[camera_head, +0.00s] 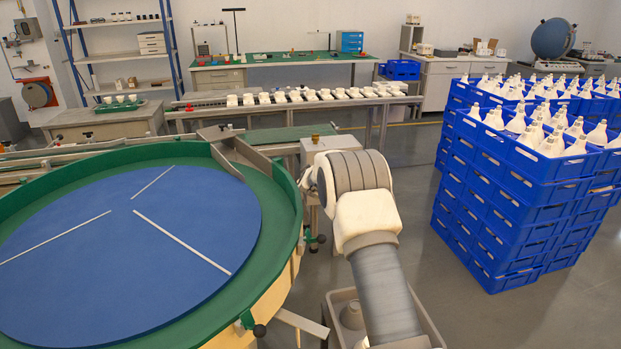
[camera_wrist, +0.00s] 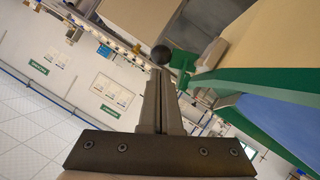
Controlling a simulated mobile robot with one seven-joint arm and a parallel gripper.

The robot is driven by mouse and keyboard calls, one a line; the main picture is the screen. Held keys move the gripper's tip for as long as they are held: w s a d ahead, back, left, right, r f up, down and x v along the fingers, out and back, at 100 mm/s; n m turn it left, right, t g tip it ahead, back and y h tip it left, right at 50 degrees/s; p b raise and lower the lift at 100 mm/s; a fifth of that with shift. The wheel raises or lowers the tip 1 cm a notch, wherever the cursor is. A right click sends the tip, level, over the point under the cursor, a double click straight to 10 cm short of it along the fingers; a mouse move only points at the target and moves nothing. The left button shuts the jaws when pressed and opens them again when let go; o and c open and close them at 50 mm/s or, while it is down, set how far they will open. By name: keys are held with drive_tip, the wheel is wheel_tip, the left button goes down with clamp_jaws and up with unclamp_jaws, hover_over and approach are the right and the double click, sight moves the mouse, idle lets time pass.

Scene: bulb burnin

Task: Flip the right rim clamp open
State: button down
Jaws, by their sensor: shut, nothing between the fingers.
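The turntable has a green rim (camera_head: 283,192) and a blue disc (camera_head: 130,240). The right rim clamp (camera_head: 312,239), green with a black ball knob, sits on the rim's right side. Another similar clamp (camera_head: 247,321) is at the near rim. In the wrist view a black ball knob (camera_wrist: 160,55) and a green clamp body (camera_wrist: 184,62) show just past the fingertips. My gripper (camera_wrist: 160,78) is shut and empty, its tips close to the knob; I cannot tell whether they touch. In the head view my arm hides the fingers.
Stacked blue crates (camera_head: 510,210) of white bulbs stand at right. A grey bin (camera_head: 345,305) is below my arm. A metal guide (camera_head: 238,157) crosses the far rim. A conveyor (camera_head: 290,100) with white parts is behind. Grey floor is clear between the crates and my arm.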

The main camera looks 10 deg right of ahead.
drive_tip(key=shift+s, duration=0.1)
idle(0.3)
drive_tip(key=p+v, duration=0.1)
drive_tip(key=v, duration=1.6)
drive_tip(key=shift+r, duration=0.15)
drive_tip(key=shift+a, duration=0.1)
drive_tip(key=s+a+r+m+g+y+p, duration=0.1)
drive_tip(key=s+a+r+g+y+p, duration=0.15)
drive_tip(key=s+r, duration=0.6)
drive_tip(key=s+a+r+g+y+p, duration=0.1)
drive_tip(key=s+a+r+p, duration=0.15)
drive_tip(key=s+r, duration=0.6)
drive_tip(key=s+r+m+g+p, duration=0.1)
drive_tip(key=s+r+g+p, duration=0.1)
drive_tip(key=s, duration=1.1)
drive_tip(key=s+d+r+m+g+h+p, duration=0.1)
drive_tip(key=s+p, duration=0.3)
drive_tip(key=s, duration=0.9)
drive_tip(key=shift+d+r+m+g, duration=0.25)
drive_tip(key=shift+r+m+g, duration=0.1)
drive_tip(key=shift+m, duration=0.25)
